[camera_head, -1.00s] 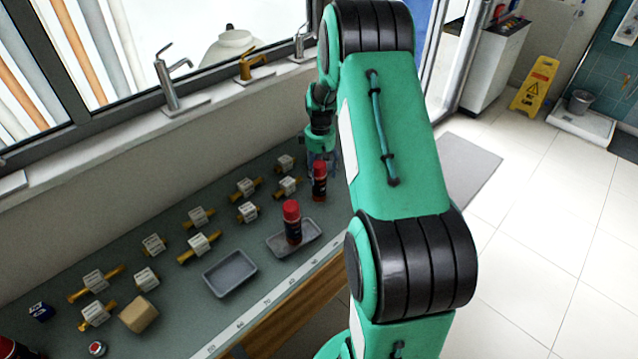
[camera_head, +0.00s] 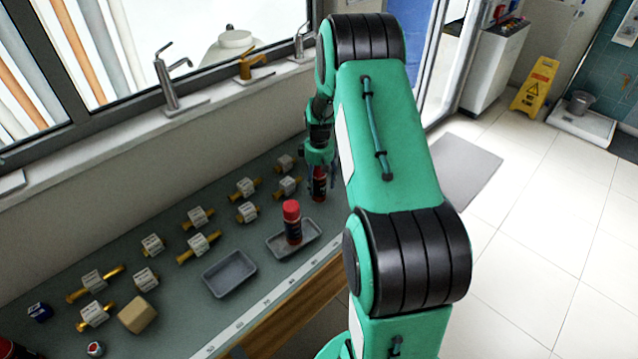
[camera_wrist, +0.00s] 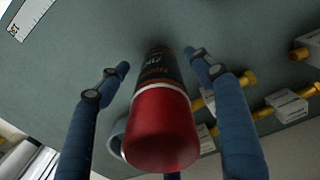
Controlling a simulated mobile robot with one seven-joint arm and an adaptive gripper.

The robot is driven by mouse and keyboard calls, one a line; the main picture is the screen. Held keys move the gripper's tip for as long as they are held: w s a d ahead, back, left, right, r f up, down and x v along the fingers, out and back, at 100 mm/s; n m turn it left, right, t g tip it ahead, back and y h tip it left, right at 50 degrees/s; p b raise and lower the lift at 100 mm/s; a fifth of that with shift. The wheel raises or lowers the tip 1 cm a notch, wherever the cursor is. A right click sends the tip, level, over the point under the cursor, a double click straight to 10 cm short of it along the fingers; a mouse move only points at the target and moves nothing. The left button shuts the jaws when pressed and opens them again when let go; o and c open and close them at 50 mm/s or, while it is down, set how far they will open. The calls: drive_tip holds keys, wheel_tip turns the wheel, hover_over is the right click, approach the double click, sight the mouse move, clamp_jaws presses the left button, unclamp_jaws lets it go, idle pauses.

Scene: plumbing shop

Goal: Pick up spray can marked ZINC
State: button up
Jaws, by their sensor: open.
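A dark spray can with a red cap (camera_head: 319,184) stands on the bench near its far end, partly hidden by my gripper (camera_head: 318,160). In the wrist view the can (camera_wrist: 163,125) lies between the blue fingers of my gripper (camera_wrist: 156,62), cap toward the camera. The fingers are open, with a visible gap on each side. Its label is foreshortened and I cannot read it surely. A second red-capped can (camera_head: 292,222) stands in a grey tray (camera_head: 315,237); its marking is too small to read.
An empty grey tray (camera_head: 230,272) lies left of the second can. Several brass fittings with white tags (camera_head: 198,217) are spread along the bench. A tan block (camera_head: 138,315) and part of another red-topped item (camera_head: 8,348) are at lower left. The wall and window sill border the bench.

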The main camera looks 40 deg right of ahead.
sight(320, 175)
idle(0.4)
drive_tip(key=c, duration=1.5)
drive_tip(key=shift+r, duration=0.15)
drive_tip(key=shift+r, duration=0.55)
drive_tip(key=shift+s+a+r, duration=0.1)
drive_tip(key=shift+s+r, duration=0.05)
drive_tip(key=shift+r, duration=0.45)
drive_tip(key=shift+s+a+r, duration=0.1)
drive_tip(key=shift+s+r, duration=0.05)
drive_tip(key=shift+r, duration=0.45)
drive_tip(key=s+a, duration=0.3)
drive_tip(key=s, duration=0.1)
drive_tip(key=s+a+r+p, duration=0.1)
drive_tip(key=s+a, duration=0.1)
drive_tip(key=s, duration=0.2)
drive_tip(key=s+a, duration=0.3)
drive_tip(key=s, duration=0.1)
drive_tip(key=shift+s+a+r, duration=0.15)
drive_tip(key=shift+s+a, duration=0.15)
